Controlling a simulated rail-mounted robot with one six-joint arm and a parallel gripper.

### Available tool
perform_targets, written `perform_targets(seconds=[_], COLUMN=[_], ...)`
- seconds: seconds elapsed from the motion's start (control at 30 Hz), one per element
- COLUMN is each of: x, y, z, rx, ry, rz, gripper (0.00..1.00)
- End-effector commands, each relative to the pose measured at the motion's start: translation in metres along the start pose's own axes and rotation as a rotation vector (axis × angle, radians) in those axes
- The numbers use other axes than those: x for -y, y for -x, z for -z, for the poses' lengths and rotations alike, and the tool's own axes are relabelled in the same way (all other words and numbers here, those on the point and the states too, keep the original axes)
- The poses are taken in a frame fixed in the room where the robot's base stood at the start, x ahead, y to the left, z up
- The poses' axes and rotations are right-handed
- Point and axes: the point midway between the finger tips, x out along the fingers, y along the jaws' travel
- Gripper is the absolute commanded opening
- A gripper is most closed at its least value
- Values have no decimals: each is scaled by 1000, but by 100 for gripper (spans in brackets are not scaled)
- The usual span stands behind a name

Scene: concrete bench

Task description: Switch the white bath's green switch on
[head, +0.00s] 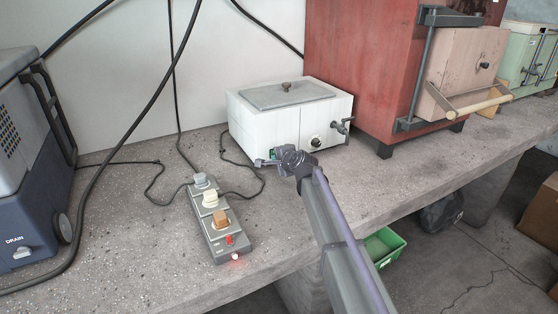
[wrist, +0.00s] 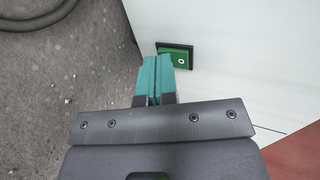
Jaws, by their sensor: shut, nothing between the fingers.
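The white bath (head: 262,118) is a white box with a grey lid, standing at the back of the bench. Its green switch (wrist: 180,55) shows in the wrist view as a green rocker in a dark frame, low on the white wall, with a white O mark on its right part. My gripper (wrist: 155,60) has its teal fingers pressed together and empty. The fingertips are just in front of the switch and cover its lower left part; I cannot tell whether they touch it. In the head view my gripper (head: 267,161) is at the bath's lower front left, largely hiding the switch.
A power strip (head: 236,243) with several plugs and a lit red light lies on the bench, left of my arm. Black cables run behind it. A red furnace (head: 388,75) stands close right of the bath. A tap (head: 341,127) sticks out of the bath's front.

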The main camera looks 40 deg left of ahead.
Motion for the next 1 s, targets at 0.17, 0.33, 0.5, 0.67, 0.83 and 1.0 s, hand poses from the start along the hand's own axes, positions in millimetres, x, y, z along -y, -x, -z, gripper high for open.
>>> perform_targets(seconds=[0.17, 0.33, 0.5, 0.67, 0.83, 1.0], x=[0, 2, 11, 17, 16, 16], y=[-5, -4, -1, 1, 1, 2], z=[0, 0, 0, 0, 0, 0], rx=[0, 0, -1, -1, -1, 0], ry=[0, 0, 0, -1, -1, -1], rz=[0, 0, 2, 3, 3, 3], gripper=[0, 0, 0, 0, 0, 0])
